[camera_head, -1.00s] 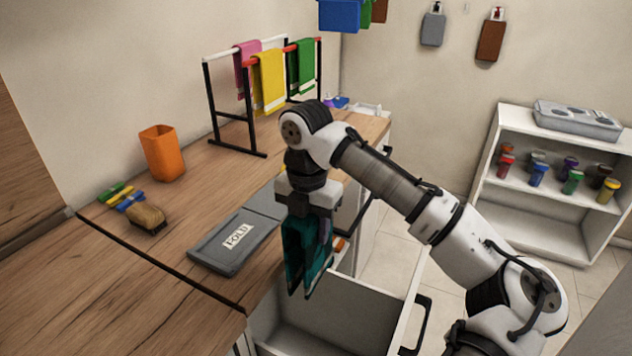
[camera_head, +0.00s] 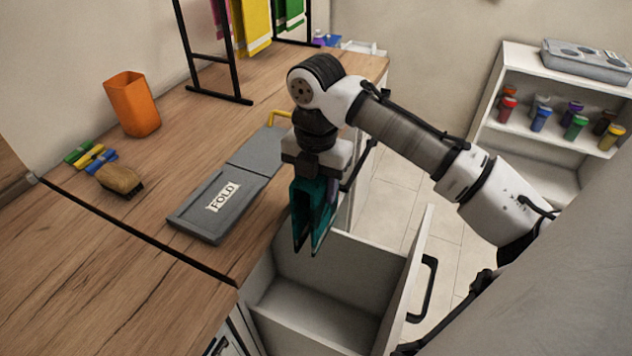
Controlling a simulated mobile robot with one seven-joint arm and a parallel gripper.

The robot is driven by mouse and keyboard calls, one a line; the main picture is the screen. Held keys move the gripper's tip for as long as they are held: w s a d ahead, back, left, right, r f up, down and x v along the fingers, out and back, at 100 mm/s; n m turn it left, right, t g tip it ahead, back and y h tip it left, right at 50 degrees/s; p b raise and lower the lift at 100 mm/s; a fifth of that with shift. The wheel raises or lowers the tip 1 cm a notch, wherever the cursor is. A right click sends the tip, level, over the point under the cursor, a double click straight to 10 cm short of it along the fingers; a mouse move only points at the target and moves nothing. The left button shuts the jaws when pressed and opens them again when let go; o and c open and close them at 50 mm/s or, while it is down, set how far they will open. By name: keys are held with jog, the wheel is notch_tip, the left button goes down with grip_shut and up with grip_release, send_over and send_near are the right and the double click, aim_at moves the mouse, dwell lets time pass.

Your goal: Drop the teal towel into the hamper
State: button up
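The teal towel (camera_head: 302,226) hangs folded from my gripper (camera_head: 316,192), which points down and appears shut on it; the fingertips are largely hidden by the cloth. The towel hangs above the back left part of an open, white, deep drawer-like bin (camera_head: 287,322), beside the counter's front edge. This bin looks like the hamper; no label shows on it. The visible part of its inside is empty. The towel's lower edge overlaps the bin's back in the picture, and I cannot tell its exact height above it.
A grey folding board (camera_head: 190,222) marked FOLD lies on the wooden counter (camera_head: 130,240). A towel rack (camera_head: 215,93) is behind. The bin's front panel (camera_head: 408,290) has a black handle.

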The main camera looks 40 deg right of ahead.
jog(key=shift+f+b, duration=0.4)
jog(key=shift+f, duration=0.35)
jog(key=o, duration=1.1)
jog(key=shift+r, duration=0.1)
notch_tip(320, 180, up, 14)
jog(key=shift+f, duration=0.1)
